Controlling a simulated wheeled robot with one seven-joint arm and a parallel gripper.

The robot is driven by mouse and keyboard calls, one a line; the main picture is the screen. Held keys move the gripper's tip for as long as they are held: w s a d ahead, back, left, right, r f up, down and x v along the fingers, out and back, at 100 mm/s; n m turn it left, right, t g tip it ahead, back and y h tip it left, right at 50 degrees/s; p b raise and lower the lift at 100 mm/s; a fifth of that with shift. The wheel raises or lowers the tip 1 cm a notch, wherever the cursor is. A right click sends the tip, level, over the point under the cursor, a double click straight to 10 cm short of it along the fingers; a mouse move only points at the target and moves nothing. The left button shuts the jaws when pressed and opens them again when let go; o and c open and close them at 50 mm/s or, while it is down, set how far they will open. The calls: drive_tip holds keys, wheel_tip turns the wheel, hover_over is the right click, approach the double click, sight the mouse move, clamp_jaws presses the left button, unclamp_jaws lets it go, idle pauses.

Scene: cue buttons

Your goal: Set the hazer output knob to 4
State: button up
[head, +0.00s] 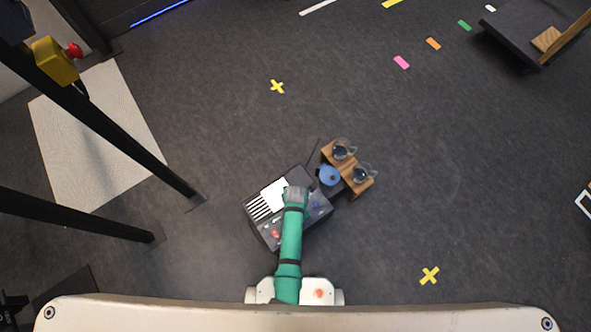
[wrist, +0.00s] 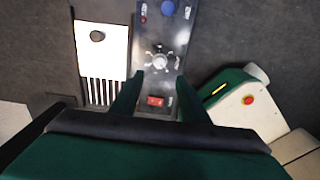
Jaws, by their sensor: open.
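The hazer (head: 262,229) is a dark box on the floor with a white plate and slats on top. In the wrist view its control panel (wrist: 180,42) shows a pale, silvery output knob (wrist: 160,61) with marks around it. The marks and the knob's setting are too small to read. My gripper (wrist: 159,78) is open, its two green fingers apart and pointing towards the knob. The knob shows just beyond and between the fingertips; I cannot tell whether they touch it. In the head view my gripper (head: 295,193) is over the hazer and hides the knob.
A red rocker switch (wrist: 155,101) lies nearer than the knob, between the fingers. A blue button (wrist: 168,7) is at the panel's far end. A wooden stand (head: 358,187) with glass vessels is beside the hazer.

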wheel_tip(320, 180, down, 10)
drive_tip(key=shift+f, duration=0.25)
idle(0.4)
clamp_jaws()
